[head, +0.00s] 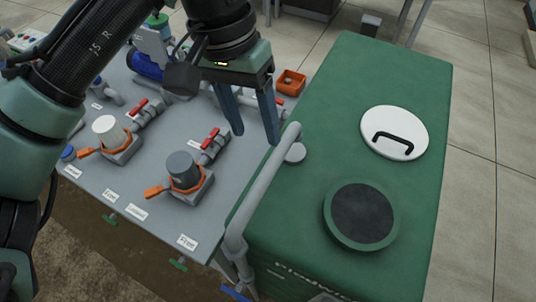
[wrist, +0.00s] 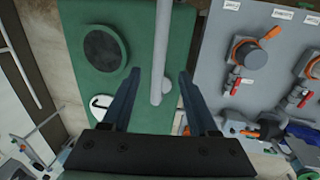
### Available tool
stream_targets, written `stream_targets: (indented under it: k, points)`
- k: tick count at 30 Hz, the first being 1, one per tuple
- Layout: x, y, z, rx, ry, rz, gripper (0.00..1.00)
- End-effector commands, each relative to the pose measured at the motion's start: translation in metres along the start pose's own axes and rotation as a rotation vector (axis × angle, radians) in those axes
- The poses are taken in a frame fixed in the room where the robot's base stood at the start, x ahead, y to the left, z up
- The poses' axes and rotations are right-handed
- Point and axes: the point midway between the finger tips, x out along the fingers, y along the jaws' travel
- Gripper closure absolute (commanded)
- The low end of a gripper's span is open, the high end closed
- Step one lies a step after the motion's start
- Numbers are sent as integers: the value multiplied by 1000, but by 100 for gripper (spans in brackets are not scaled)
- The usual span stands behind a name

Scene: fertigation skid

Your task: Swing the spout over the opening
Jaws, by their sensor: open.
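The spout (head: 265,180) is a grey pipe that rises at the near left corner of the green tank (head: 330,95) and runs along its left edge. Its round outlet end (head: 295,153) is over the tank's left margin, apart from the opening. The opening (head: 361,214) is a dark disc with a raised green rim, to the right of the spout. My gripper (head: 256,138) is open and empty, pointing down just left of the spout's far end. In the wrist view, the spout (wrist: 161,45) shows between the two fingers (wrist: 160,74); no contact is visible.
A white lid (head: 394,132) with a black handle lies on the tank top behind the opening. Left of the spout, a grey bench (head: 225,205) carries valves with orange and red handles, a blue pump and an orange box (head: 291,82). The tank top between spout and opening is clear.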

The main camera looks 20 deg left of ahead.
Motion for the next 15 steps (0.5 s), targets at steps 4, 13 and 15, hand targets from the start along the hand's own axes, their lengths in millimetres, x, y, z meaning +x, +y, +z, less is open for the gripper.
stream_targets:
  k: [4,13,15]
  points:
    - [31,0,0,0,-1,1,40]
    - [82,1,-1,1,2,0,40]
    - [89,1,-1,1,2,0,40]
